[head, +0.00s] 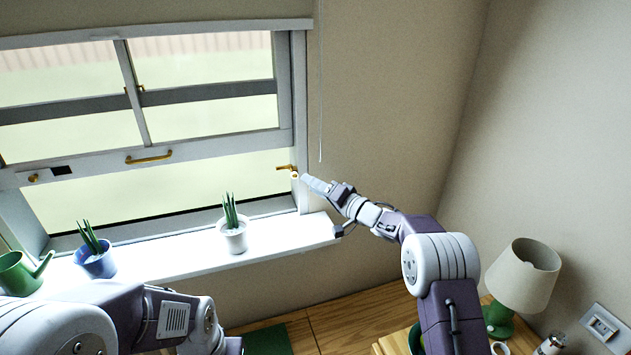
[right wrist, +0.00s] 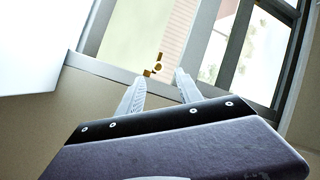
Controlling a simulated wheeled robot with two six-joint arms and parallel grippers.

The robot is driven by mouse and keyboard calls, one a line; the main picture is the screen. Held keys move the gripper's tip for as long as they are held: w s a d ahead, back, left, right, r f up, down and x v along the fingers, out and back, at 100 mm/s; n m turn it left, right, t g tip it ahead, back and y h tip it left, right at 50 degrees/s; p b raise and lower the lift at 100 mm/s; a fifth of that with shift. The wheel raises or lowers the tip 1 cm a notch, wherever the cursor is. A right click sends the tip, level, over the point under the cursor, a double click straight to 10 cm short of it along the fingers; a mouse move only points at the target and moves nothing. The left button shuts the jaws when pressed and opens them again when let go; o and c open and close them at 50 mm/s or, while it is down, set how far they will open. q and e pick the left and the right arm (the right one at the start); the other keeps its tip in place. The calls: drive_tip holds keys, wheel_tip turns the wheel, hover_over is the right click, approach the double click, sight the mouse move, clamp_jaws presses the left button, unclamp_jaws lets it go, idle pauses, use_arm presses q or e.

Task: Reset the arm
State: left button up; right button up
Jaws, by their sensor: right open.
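My right arm (head: 440,260) reaches up and left from the lower right of the head view. Its right gripper (head: 312,184) is at the right side of the window frame, just below and right of a brass latch (head: 287,168). In the right wrist view the right gripper (right wrist: 160,86) has its two fingers apart, with nothing between them. The brass latch (right wrist: 155,68) shows just beyond the fingertips; I cannot tell whether they touch it. My left arm lies low at the lower left of the head view, and its gripper is out of the picture.
A white windowsill (head: 180,259) holds a white plant pot (head: 233,238), a blue plant pot (head: 97,263) and a green watering can (head: 18,274).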

drive_tip(key=s+d+r+m+t+h, duration=0.1)
drive_tip(key=s+d+r+h, duration=0.1)
drive_tip(key=r, duration=0.3)
drive_tip(key=s+d+r+m+t+h, duration=0.1)
drive_tip(key=s+d+r+m, duration=0.15)
drive_tip(key=r, duration=0.25)
drive_tip(key=s+d+f+g+h, duration=0.3)
drive_tip(key=s+d+f+h, duration=0.25)
drive_tip(key=s+f, duration=0.3)
drive_tip(key=s+d+f+g+h, duration=0.2)
drive_tip(key=s+d+f+h, duration=0.3)
drive_tip(key=s+f, duration=0.4)
drive_tip(key=s+d+f+n+g, duration=0.1)
drive_tip(key=s+f+g, duration=0.3)
drive_tip(key=s, duration=0.5)
drive_tip(key=s+d+f+n+g+y, duration=0.1)
drive_tip(key=s+f+n+g, duration=0.3)
drive_tip(key=s+f, duration=0.4)
drive_tip(key=shift+s+g, duration=0.4)
drive_tip(key=shift+s, duration=0.65)
drive_tip(key=shift+n, duration=0.25)
